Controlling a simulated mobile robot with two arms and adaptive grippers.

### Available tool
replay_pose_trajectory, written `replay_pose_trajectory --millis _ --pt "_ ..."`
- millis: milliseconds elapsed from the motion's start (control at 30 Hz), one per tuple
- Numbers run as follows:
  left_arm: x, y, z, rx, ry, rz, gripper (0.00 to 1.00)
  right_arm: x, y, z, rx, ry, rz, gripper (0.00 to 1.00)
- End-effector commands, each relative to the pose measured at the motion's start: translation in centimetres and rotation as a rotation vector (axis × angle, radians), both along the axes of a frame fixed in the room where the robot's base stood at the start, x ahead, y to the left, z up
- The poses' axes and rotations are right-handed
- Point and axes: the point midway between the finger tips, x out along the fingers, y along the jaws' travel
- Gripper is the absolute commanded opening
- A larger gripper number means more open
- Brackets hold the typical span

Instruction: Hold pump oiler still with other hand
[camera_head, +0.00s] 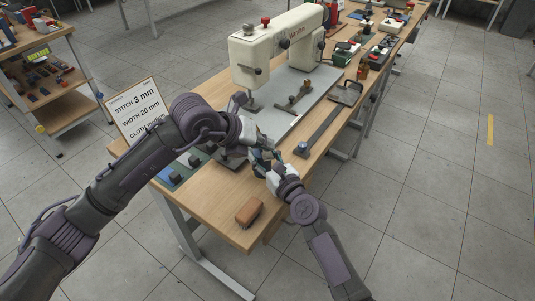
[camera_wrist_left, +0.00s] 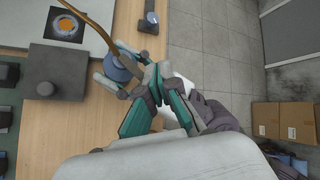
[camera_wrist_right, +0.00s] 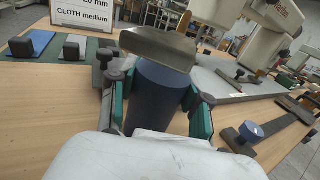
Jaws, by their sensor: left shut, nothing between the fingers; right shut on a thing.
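The pump oiler (camera_wrist_right: 158,95) is a dark blue can with a grey metal piece over its top, seen close up in the right wrist view. My right gripper (camera_wrist_right: 158,112) is shut on it, a finger on each side of the can. In the left wrist view the oiler's blue body (camera_wrist_left: 118,68) shows with a thin brass spout (camera_wrist_left: 92,28) running up and left. My left gripper (camera_wrist_left: 156,82) is shut and empty, its fingertips close beside the oiler; whether they touch it I cannot tell. In the head view the two grippers meet over the table and largely hide the oiler.
A cream sewing machine (camera_head: 275,50) stands on the wooden table (camera_head: 215,205). A brown block (camera_head: 249,211) lies near the front edge. A dark bar with a blue knob (camera_head: 302,148) lies to the right. A sign (camera_head: 138,107) stands at the left.

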Motion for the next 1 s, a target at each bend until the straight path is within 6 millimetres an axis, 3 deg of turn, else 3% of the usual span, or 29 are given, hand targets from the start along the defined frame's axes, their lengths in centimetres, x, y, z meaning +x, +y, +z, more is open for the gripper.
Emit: replay_pose_trajectory --millis 600,1000 --pt "0.1 0.0 4.9 -0.001 -0.003 -0.001 0.00 0.0 0.0 0.0 0.000 0.000 0.000 0.02" --pt "0.1 0.0 5.0 0.000 -0.001 -0.001 0.00 0.0 0.0 0.0 0.000 0.000 0.000 0.02"
